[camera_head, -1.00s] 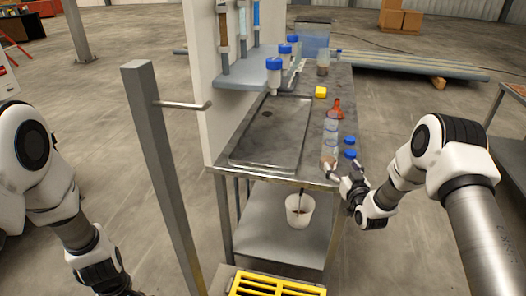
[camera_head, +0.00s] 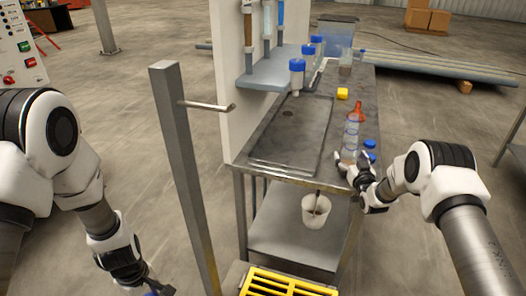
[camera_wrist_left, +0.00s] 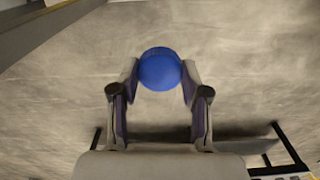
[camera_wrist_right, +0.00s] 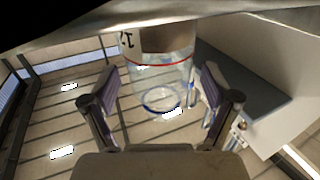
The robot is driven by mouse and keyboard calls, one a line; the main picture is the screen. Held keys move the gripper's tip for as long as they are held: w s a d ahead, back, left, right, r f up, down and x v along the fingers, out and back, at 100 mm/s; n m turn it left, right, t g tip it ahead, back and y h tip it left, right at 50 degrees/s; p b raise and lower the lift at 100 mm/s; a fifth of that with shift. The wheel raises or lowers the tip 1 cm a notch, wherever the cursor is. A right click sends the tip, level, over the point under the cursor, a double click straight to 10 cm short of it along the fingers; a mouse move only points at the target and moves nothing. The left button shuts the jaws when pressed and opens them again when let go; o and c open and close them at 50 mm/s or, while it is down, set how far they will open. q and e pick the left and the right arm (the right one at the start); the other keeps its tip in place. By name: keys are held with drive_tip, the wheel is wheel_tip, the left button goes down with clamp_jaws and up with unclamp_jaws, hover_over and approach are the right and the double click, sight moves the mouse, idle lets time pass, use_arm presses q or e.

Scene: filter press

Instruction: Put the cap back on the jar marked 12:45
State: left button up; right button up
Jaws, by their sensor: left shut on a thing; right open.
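My left gripper (camera_wrist_left: 160,75) is shut on a blue cap (camera_wrist_left: 160,69). In the head view that gripper (camera_head: 155,290) is low at the left, over the floor and away from the bench. My right gripper (camera_head: 360,166) is open at the bench's front edge, beside the nearest clear jar (camera_head: 348,154). In the right wrist view this jar (camera_wrist_right: 160,70) stands between the open fingers, with a red line and a partly visible dark marking beginning "1"; the full marking cannot be read. Two blue caps (camera_head: 369,144) (camera_head: 369,157) show right of the jars.
Blue-capped bottles (camera_head: 297,66) stand by the white panel (camera_head: 228,90). A grey post (camera_head: 185,170) with a rod stands between my left arm and the bench.

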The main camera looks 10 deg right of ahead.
sight(354, 149)
drive_tip(key=c, duration=1.3)
drive_tip(key=shift+c, duration=0.2)
drive_tip(key=shift+r, duration=0.15)
use_arm(q)
drive_tip(key=shift+f+b, duration=0.5)
use_arm(e)
drive_tip(key=shift+r, duration=1.5)
drive_tip(key=shift+s+d+r, duration=0.15)
drive_tip(key=shift+s, duration=0.1)
use_arm(q)
drive_tip(key=shift+f+b, duration=0.8)
use_arm(e)
drive_tip(key=s+d, duration=0.3)
drive_tip(key=s, duration=0.4)
drive_tip(key=s+d+r, duration=0.1)
drive_tip(key=s+d, duration=0.3)
drive_tip(key=s, duration=0.2)
drive_tip(key=shift+s+r, duration=0.25)
drive_tip(key=shift+s, duration=0.1)
